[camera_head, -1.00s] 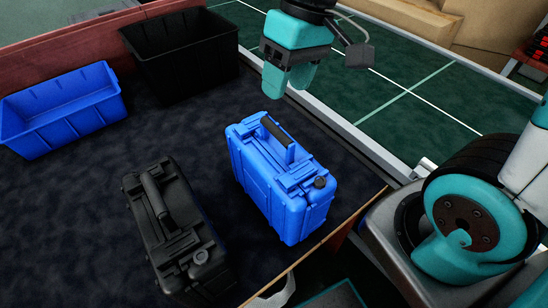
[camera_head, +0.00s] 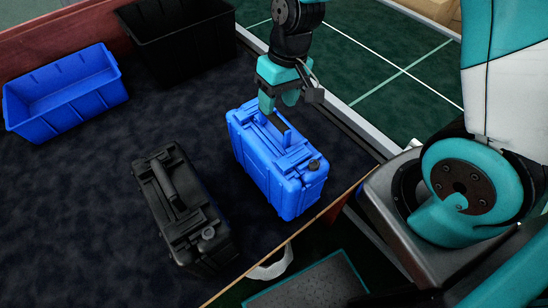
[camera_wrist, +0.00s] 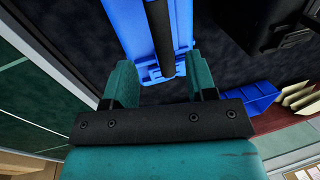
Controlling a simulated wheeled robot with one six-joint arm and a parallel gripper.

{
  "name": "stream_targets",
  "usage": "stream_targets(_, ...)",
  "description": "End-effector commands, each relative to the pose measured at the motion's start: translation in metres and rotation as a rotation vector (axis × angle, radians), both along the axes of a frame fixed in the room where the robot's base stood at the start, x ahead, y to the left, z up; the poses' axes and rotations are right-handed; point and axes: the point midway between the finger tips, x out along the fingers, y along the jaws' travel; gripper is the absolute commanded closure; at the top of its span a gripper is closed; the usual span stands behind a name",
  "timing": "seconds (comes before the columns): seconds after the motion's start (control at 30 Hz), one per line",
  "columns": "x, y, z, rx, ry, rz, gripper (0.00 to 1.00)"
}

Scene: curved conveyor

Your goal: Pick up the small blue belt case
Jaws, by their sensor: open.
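The small blue belt case (camera_head: 274,165) stands upright on the dark belt (camera_head: 105,135), near its right edge. It has a black carry handle on top and also shows in the wrist view (camera_wrist: 124,12). My gripper (camera_head: 278,104) is over the far end of the case, at its handle. In the wrist view my gripper (camera_wrist: 160,82) has its two teal fingers apart, one on each side of the black handle (camera_wrist: 160,38). Whether a finger touches the handle I cannot tell.
A black case (camera_head: 180,205) stands left of the blue one, with a gap between. A blue bin (camera_head: 65,92) and a black bin (camera_head: 180,38) sit at the far left. A white line-marked green floor (camera_head: 400,60) lies beyond the belt's edge.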

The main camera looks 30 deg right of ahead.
Motion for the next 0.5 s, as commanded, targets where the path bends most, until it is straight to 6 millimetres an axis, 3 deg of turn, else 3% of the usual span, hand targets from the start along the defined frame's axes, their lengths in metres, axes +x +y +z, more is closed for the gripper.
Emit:
stream_targets(0.3,-0.008,0.011,-0.038,-0.001,0.005,0.001,0.48)
stream_targets(0.5,-0.008,0.013,-0.049,0.0,0.001,0.0,0.48)
